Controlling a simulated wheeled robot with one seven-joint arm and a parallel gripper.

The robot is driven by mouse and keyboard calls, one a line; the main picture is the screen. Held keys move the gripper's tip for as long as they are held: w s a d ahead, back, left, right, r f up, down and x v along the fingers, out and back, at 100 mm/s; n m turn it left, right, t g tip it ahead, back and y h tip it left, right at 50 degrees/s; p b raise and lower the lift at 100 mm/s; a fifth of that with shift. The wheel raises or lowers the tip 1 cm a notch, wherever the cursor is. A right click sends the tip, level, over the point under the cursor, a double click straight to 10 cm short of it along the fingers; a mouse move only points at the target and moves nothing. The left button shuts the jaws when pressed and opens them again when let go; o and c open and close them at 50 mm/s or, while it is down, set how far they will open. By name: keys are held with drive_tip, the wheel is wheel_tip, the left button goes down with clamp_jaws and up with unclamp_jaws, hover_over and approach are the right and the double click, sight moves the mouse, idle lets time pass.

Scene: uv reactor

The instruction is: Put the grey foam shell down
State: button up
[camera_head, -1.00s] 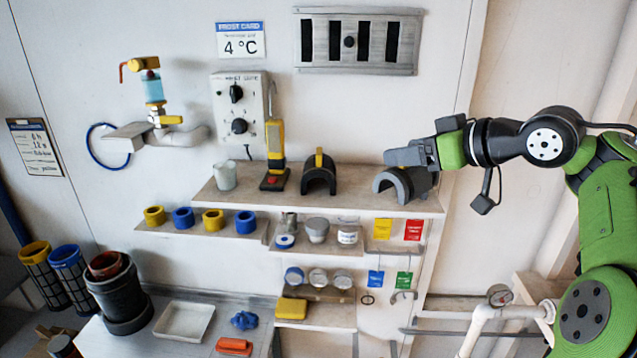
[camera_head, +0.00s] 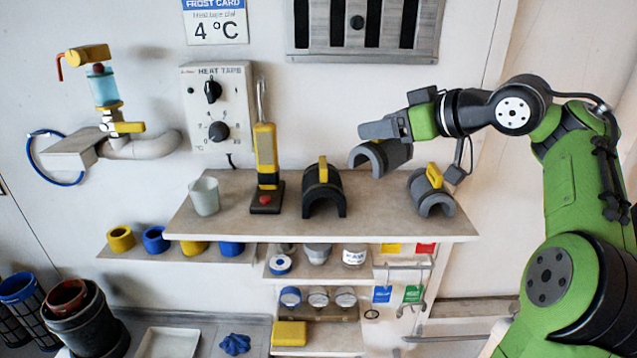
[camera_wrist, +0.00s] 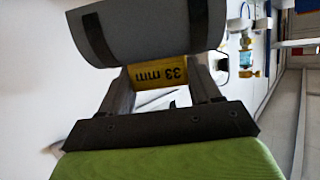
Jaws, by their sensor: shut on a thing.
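My gripper (camera_head: 385,130) is shut on a grey foam shell (camera_head: 378,157), an arch with its open side down. In the wrist view the shell (camera_wrist: 150,32) has dark bands, and my fingers (camera_wrist: 160,88) are on its yellow tab (camera_wrist: 160,73) marked "33 mm". In the head view it appears held above the wooden shelf (camera_head: 375,220), between two other shells. A black shell (camera_head: 323,195) with a yellow tab stands to its left. A second grey shell (camera_head: 430,195) with a yellow tab stands on the shelf to its right.
A yellow tool on a dark base (camera_head: 266,165) and a pale cup (camera_head: 204,196) stand farther left on the shelf. The heat tape box (camera_head: 217,108) is on the wall behind. The shelf front below the held shell is clear. Lower shelves hold rings and jars.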

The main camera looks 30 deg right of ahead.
sight(394, 154)
drive_tip(key=f, duration=0.1)
drive_tip(key=s+f, duration=0.2)
drive_tip(key=f, duration=0.1)
drive_tip(key=shift+s+f, duration=0.1)
drive_tip(key=shift+s, duration=0.15)
drive_tip(key=f, duration=0.2)
drive_tip(key=w+f, duration=0.1)
drive_tip(key=f, duration=0.2)
drive_tip(key=shift+w, duration=0.2)
drive_tip(key=shift+s, duration=0.4)
drive_tip(key=shift+f, duration=0.2)
drive_tip(key=o, duration=1)
drive_tip(key=shift+w, duration=0.15)
drive_tip(key=shift+o, duration=0.2)
